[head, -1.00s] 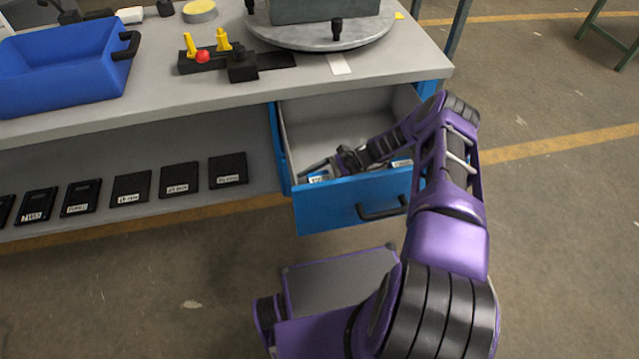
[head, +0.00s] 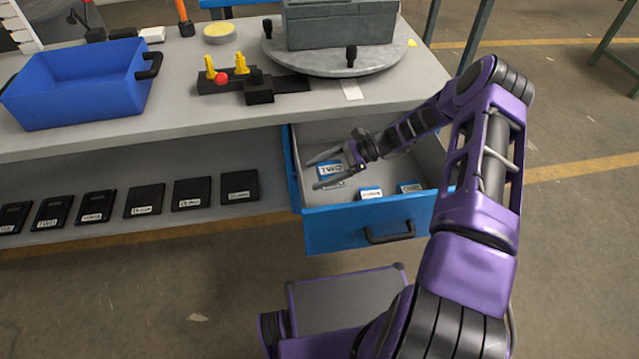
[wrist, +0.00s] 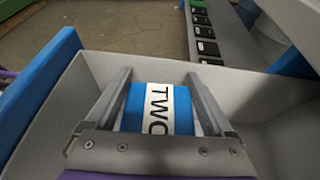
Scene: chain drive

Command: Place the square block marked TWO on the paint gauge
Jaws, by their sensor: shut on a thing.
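The blue block with a white label reading TWO (wrist: 158,108) sits between the two fingers of my gripper (wrist: 155,100) in the wrist view. In the head view my gripper (head: 328,170) is shut on this block (head: 329,167), inside the open blue drawer. Its fingers point left, and the block appears raised off the drawer floor. I cannot tell which thing is the paint gauge; the labels on the black flat devices (head: 145,199) on the lower shelf are too small to read.
Other labelled blue blocks (head: 370,193) lie in the drawer (head: 350,231), whose walls surround my gripper. On the bench are a blue bin (head: 80,90), a black fixture with yellow pegs (head: 258,90) and a round turntable (head: 340,66) bearing a grey box.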

